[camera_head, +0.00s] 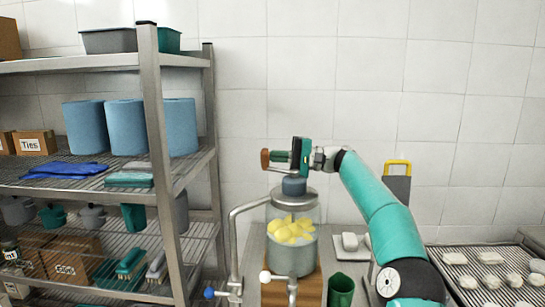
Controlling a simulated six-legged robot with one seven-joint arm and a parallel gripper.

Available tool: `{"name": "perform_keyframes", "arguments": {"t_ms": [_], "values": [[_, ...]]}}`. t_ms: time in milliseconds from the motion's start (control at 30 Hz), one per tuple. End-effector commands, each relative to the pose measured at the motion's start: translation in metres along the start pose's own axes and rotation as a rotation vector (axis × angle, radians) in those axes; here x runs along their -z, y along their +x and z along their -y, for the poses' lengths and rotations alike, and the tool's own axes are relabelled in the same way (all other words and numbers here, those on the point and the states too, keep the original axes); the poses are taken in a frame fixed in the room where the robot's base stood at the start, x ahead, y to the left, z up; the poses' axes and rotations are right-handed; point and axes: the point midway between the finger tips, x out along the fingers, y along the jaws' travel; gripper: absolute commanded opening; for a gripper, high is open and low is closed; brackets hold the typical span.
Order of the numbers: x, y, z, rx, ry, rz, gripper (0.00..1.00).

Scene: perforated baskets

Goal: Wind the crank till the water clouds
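A drum (292,258) with a clear upper wall and a grey lower part stands on a wooden board. Several pale yellow pieces (290,232) show through its wall; I cannot make out the water clearly. A dark grey hub (293,186) sits on the lid. Above it, a brown knob (265,159) and a short dark bar show just left of my gripper. My gripper (297,155) is over the drum, with my teal arm reaching in from the lower right. The fingers are small and overlap the bar, so I cannot tell whether they grip the crank.
A metal pipe (234,240) with valves stands left of the drum. A green cup (341,290) is in front to the right. A steel shelf (165,160) with blue rolls fills the left. A perforated tray (465,287) with whitish pieces lies at right.

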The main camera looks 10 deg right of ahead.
Motion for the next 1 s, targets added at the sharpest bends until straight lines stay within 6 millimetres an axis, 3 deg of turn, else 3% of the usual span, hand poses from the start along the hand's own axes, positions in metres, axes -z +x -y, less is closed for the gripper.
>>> {"name": "perform_keyframes", "arguments": {"t_ms": [1000], "values": [[-0.0032,0.0038,-0.0006,-0.005,0.004,0.055,0.00]]}}
